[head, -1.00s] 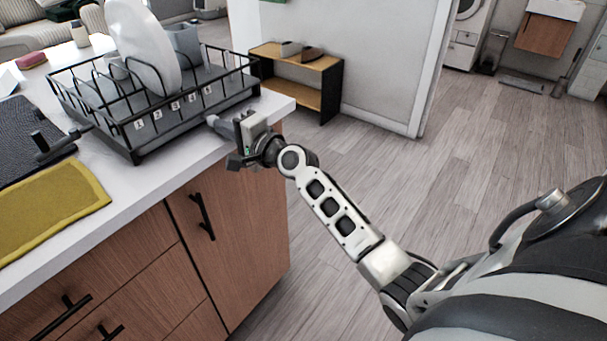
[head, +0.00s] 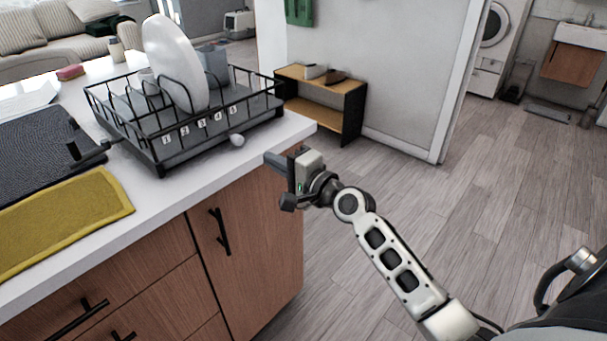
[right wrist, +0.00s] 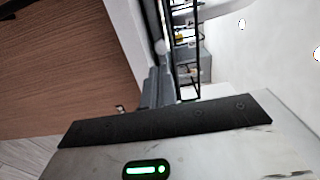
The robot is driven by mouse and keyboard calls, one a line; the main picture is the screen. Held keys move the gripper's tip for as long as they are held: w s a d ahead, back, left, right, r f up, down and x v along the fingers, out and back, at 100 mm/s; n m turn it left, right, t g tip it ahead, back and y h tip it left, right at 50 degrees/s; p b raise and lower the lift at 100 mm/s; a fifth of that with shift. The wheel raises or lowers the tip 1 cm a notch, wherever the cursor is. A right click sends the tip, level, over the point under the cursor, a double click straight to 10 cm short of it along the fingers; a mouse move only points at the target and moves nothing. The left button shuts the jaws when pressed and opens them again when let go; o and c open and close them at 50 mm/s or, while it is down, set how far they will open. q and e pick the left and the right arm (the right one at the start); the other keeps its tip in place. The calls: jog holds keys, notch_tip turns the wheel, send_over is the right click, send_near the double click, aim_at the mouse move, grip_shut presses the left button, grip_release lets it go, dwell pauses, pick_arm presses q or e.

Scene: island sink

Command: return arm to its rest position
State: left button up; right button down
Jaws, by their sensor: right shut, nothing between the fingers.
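My right gripper (head: 275,160) is shut and empty. It is beside the island's front right corner, a little out from the countertop edge. In the right wrist view its fingers (right wrist: 158,85) are together, with the counter edge and the rack beyond them. My right arm reaches in from the lower right of the head view. My left gripper does not show in either view.
A black dish rack (head: 190,135) with a white plate (head: 175,62) stands on the white countertop (head: 160,193). A yellow mat (head: 65,220) lies at the left. Open floor (head: 450,210) lies to the right.

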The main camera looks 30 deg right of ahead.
jog(key=v, duration=0.6)
jog(key=s+a+f+n+g+h, duration=0.1)
jog(key=s+a+f+n+g, duration=0.2)
jog(key=s+a+f+n, duration=0.3)
jog(key=s+a+f+n+g, duration=0.3)
jog(key=s+a+f+n, duration=0.4)
jog(key=s+f+n, duration=0.4)
notch_tip(320, 180, down, 3)
jog(key=shift+s+a+r+g+h, duration=0.3)
jog(key=shift+s+h, duration=0.1)
jog(key=shift+s, duration=0.8)
